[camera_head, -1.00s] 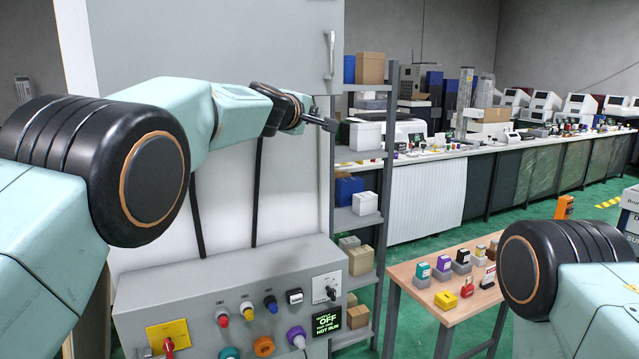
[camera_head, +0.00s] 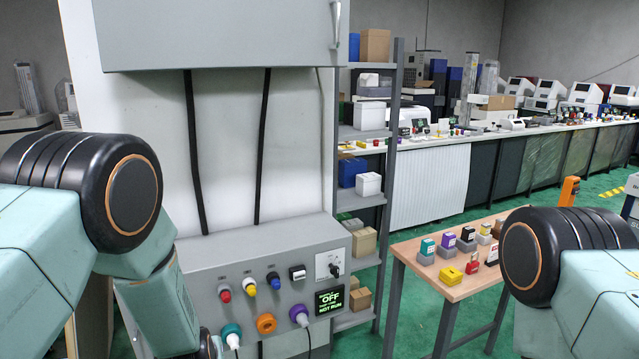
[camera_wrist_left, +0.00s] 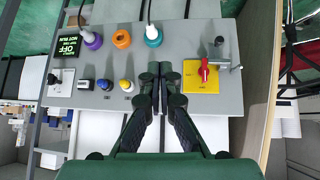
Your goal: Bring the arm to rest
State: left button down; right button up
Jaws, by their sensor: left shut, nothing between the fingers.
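My left arm (camera_head: 160,305) is folded down at the lower left of the head view, in front of the left end of the grey control panel (camera_head: 215,265). Its gripper is out of that view. In the left wrist view my left gripper (camera_wrist_left: 160,80) is shut and empty. Its fingers point at the panel, between the lamp buttons and the yellow plate (camera_wrist_left: 200,85) with a red rotary handle (camera_wrist_left: 205,70); I cannot tell how far off the panel is. My right arm (camera_head: 560,270) shows at the lower right; its gripper is out of view.
The panel carries red, yellow and blue buttons, a display (camera_head: 328,302) reading OFF and NOT RUN, and teal, orange (camera_head: 266,323) and purple sockets. A grey cabinet (camera_head: 220,35) hangs above. A shelf rack (camera_head: 388,190) and a wooden table (camera_head: 450,285) with small blocks stand right.

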pick_arm(q)
jog(key=s+f+m+g+b, duration=0.1)
jog(key=s+f, duration=0.4)
jog(key=s, duration=0.8)
jog(key=s+f+m+g+h+b, duration=0.1)
jog(key=s+f+g+b, duration=0.2)
jog(key=s, duration=1)
jog(key=s+f+m+g+h+b, duration=0.1)
jog(key=s+f+g, duration=0.3)
jog(key=s, duration=0.9)
notch_tip(320, 180, down, 3)
jog(key=shift+s+d+f+b, duration=0.15)
jog(key=shift+s+f+b, duration=0.05)
jog(key=shift+b, duration=0.4)
jog(key=shift+s, duration=0.15)
